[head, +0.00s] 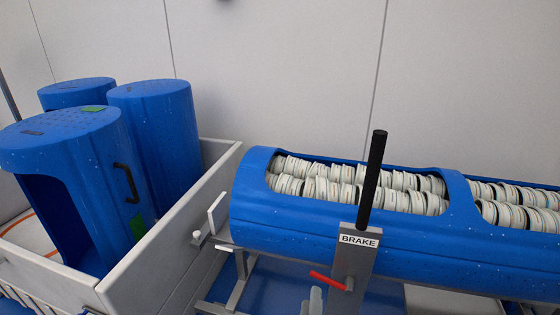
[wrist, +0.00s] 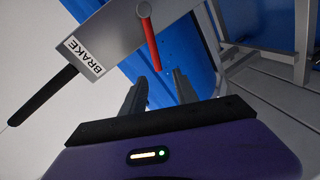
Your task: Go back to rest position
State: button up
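My gripper (wrist: 160,80) shows in the wrist view with its two grey fingers apart and nothing between them. Just beyond it is a grey bracket (wrist: 120,35) with a BRAKE label, a red handle (wrist: 149,45) and a black-gripped lever (wrist: 42,95). The fingers appear clear of the red handle. In the head view the brake lever (head: 372,175) stands nearly upright, and the red handle (head: 327,280) points left from the post. A small pale shape at the bottom edge there may be part of my gripper; I cannot tell.
A blue tub carrier (head: 300,232) lies on a frame, filled with rows of white tubs (head: 345,190). Several blue carriers (head: 165,130) stand upright in a grey-walled bin (head: 165,255) at left. A pale wall (head: 280,70) closes the back.

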jog(key=s+a+r+m+y, duration=0.25)
jog(key=s+y, duration=0.35)
jog(key=s, duration=0.4)
jog(key=s+d+r+m+h, duration=0.15)
jog(key=s+d+m, duration=0.4)
jog(key=s, duration=0.85)
jog(key=s+d+r+m+h, duration=0.1)
jog(key=s+d+r+m, duration=0.2)
jog(key=s+d, duration=0.8)
notch_tip(320, 180, up, 16)
jog(key=s+a+p, duration=0.2)
jog(key=a+p, duration=0.1)
jog(key=p, duration=1.3)
jog(key=shift+s+r+g, duration=0.2)
jog(key=shift+s+g, duration=0.2)
